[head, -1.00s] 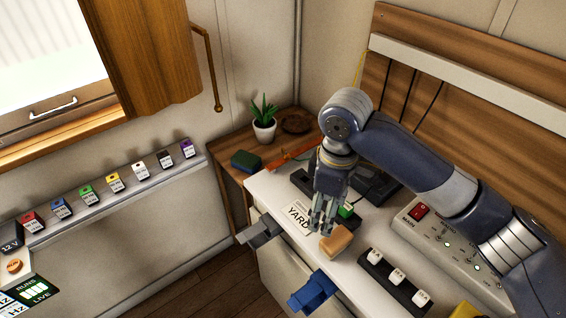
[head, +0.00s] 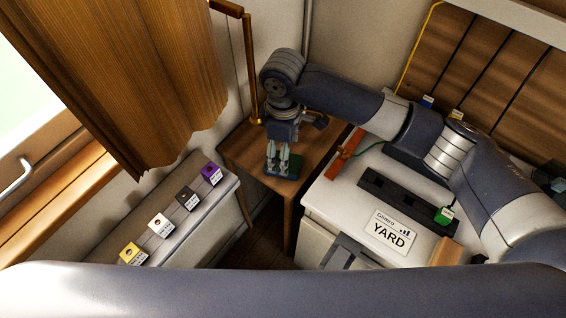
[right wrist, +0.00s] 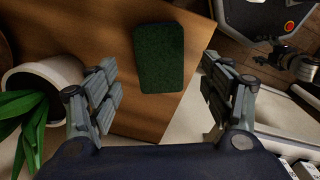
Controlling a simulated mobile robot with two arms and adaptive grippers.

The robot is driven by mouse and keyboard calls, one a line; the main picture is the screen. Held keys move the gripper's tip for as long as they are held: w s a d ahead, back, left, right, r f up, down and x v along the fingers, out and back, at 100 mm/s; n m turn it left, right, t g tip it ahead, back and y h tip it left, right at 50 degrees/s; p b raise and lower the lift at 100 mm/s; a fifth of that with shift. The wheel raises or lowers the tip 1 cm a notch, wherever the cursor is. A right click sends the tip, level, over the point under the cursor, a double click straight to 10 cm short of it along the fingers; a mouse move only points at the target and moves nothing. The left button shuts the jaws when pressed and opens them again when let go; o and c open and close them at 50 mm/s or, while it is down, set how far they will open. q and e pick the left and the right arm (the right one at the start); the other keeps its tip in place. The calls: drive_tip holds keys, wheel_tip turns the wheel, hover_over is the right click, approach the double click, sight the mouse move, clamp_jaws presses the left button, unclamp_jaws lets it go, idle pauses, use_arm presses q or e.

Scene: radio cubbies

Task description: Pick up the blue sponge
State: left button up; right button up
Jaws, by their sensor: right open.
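The blue sponge (head: 296,163) lies on the wooden corner table, with a dark green top face and blue at its lower edge. In the right wrist view the sponge (right wrist: 159,57) shows its green face, lying flat near the table edge. My right gripper (head: 278,166) points down over the sponge and partly hides it in the head view. In the right wrist view the right gripper (right wrist: 159,75) is open, with one finger on each side of the sponge and nothing held. Its height above the sponge is hard to judge. My left gripper is not in view.
A potted plant (right wrist: 40,90) stands left of the gripper in the right wrist view. The corner table (head: 240,150) adjoins a white counter (head: 325,205) with a YARD card (head: 390,233). A ledge with coloured tags (head: 187,197) runs along the left.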

wheel_tip(320, 180, down, 5)
drive_tip(key=shift+f, duration=0.2)
drive_tip(key=c, duration=0.8)
drive_tip(key=shift+r, duration=0.15)
drive_tip(key=shift+s+d+r, duration=0.1)
drive_tip(key=shift+d+r, duration=0.05)
drive_tip(key=shift+r, duration=0.35)
wheel_tip(320, 180, up, 10)
drive_tip(key=s+d, duration=0.4)
drive_tip(key=d, duration=0.1)
drive_tip(key=s+d, duration=0.3)
drive_tip(key=d, duration=0.2)
drive_tip(key=s+d+b, duration=0.1)
drive_tip(key=s+d, duration=0.3)
drive_tip(key=d, duration=0.2)
drive_tip(key=shift+s+r, duration=0.15)
drive_tip(key=shift+s, duration=0.15)
